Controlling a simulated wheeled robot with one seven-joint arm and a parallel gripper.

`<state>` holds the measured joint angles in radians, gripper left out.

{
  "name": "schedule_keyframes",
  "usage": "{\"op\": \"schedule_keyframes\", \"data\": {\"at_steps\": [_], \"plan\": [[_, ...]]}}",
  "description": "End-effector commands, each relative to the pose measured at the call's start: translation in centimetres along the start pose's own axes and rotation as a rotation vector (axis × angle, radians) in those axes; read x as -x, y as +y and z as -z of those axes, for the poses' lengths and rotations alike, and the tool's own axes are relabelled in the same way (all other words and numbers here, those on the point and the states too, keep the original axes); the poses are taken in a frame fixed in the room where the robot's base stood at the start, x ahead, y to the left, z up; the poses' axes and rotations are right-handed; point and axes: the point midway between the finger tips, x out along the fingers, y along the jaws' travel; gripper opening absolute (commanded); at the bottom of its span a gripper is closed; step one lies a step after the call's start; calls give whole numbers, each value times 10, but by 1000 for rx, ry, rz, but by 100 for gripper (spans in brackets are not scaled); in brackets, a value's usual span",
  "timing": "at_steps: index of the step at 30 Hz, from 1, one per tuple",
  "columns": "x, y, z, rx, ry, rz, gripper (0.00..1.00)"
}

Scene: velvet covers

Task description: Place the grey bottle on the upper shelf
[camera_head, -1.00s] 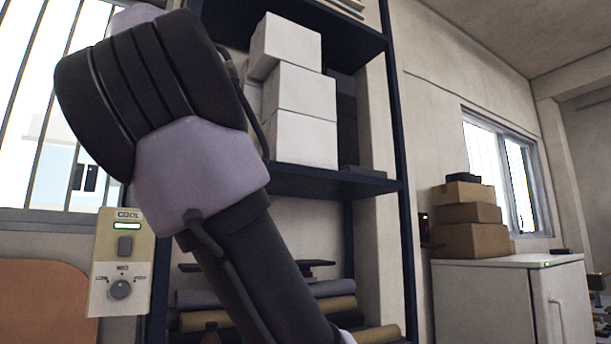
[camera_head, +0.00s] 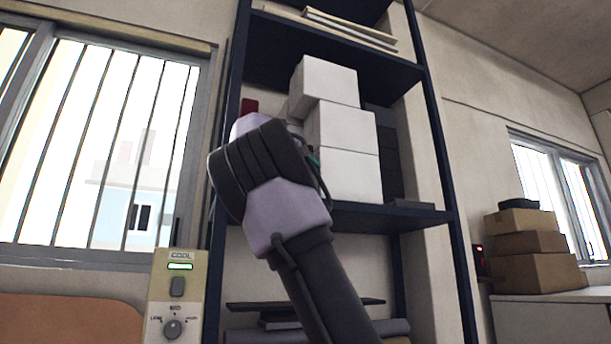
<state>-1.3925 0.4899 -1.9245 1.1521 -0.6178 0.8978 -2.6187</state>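I do not make out the grey bottle in the head view. A dark blue shelf rack stands ahead. One board (camera_head: 425,215) carries stacked white boxes. A higher board (camera_head: 290,52) has flat pale boards lying on it. My arm rises from the bottom centre in front of the rack, and its ribbed dark wrist covers the left part of the boxes' level. My gripper's fingers are hidden behind or beyond the wrist, so I see neither their opening nor anything held. A small red thing (camera_head: 249,106) shows just above the wrist; I cannot tell what it is.
The white boxes (camera_head: 345,140) fill the middle of their level, with dark items to their right. Rack posts (camera_head: 437,150) bound the shelves. A barred window (camera_head: 100,150) and a control panel (camera_head: 174,295) are left. Brown boxes (camera_head: 530,245) sit on a white cabinet at right.

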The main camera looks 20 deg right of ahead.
Motion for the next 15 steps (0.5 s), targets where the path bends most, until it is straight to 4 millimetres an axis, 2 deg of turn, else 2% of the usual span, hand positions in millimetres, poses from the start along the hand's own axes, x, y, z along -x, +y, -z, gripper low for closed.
{"op": "schedule_keyframes", "data": {"at_steps": [8,15], "plan": [[0,0,32,3,-1,2,0],[0,0,34,0,-2,0,0]]}}
